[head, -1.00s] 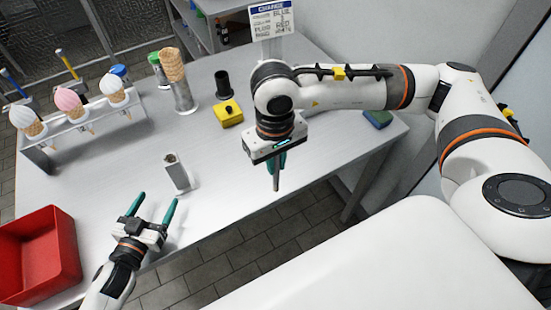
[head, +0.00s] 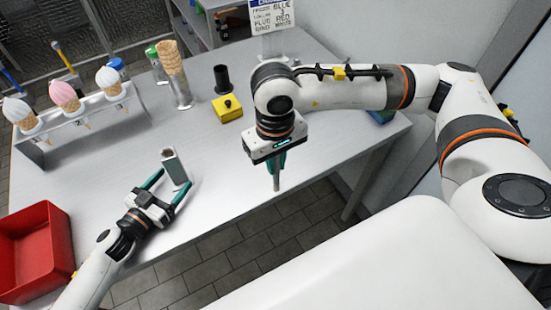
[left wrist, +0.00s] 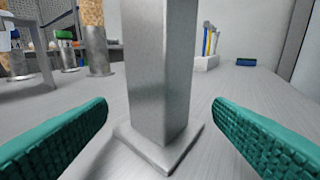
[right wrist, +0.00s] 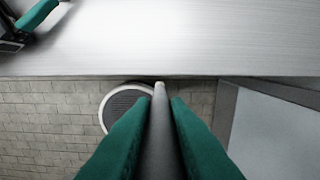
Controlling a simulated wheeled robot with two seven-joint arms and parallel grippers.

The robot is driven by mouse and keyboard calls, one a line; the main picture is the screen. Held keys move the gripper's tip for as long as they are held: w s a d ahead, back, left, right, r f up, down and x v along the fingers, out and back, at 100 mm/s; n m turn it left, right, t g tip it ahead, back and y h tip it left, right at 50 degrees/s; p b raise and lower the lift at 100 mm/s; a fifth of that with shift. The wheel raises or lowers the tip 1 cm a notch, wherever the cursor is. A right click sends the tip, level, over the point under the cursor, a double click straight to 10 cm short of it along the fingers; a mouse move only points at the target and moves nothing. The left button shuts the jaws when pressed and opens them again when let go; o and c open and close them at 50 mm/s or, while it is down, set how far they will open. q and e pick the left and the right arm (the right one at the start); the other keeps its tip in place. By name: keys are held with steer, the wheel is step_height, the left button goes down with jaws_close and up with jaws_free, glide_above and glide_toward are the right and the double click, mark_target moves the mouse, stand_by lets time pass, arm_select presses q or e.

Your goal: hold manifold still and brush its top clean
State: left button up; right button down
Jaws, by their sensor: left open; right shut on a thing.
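The manifold, a grey square metal post on a flat foot, stands upright on the table (head: 110,205); its upper part (head: 175,165) shows in the head view. In the left wrist view the manifold (left wrist: 162,75) rises mid-frame, its top cut off. My left gripper (head: 173,180) is open, its teal fingers on either side of the post, with gaps on both sides in the left wrist view. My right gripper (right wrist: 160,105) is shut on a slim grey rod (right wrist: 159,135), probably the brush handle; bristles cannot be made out. It hangs by the table's front edge, right of the manifold.
A red bin (head: 30,232) is at the left. A rack of ice cream cones (head: 75,122), stacked cones (head: 172,60), a black cup (head: 221,78) and a yellow button box (head: 228,110) stand farther back. The table between manifold and right gripper is clear.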

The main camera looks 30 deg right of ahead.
arm_select(q)
steer(key=shift+x, duration=1.2)
steer(key=c, duration=1.2)
steer(key=o, duration=0.9)
steer(key=shift+w, duration=0.1)
steer(key=shift+w+a+m+g+h, duration=0.1)
steer(key=shift+m+g+h, duration=0.2)
steer(key=shift+m+g, duration=0.25)
steer(key=m+g+h, duration=0.1)
steer(key=m+g, duration=0.1)
steer(key=g, duration=0.1)
steer(key=m+g+h, duration=0.1)
steer(key=m+g, duration=0.1)
steer(key=g, duration=0.1)
steer(key=shift+w, duration=0.25)
steer(key=shift+m+g, duration=1.25)
steer(key=shift+g, duration=0.5)
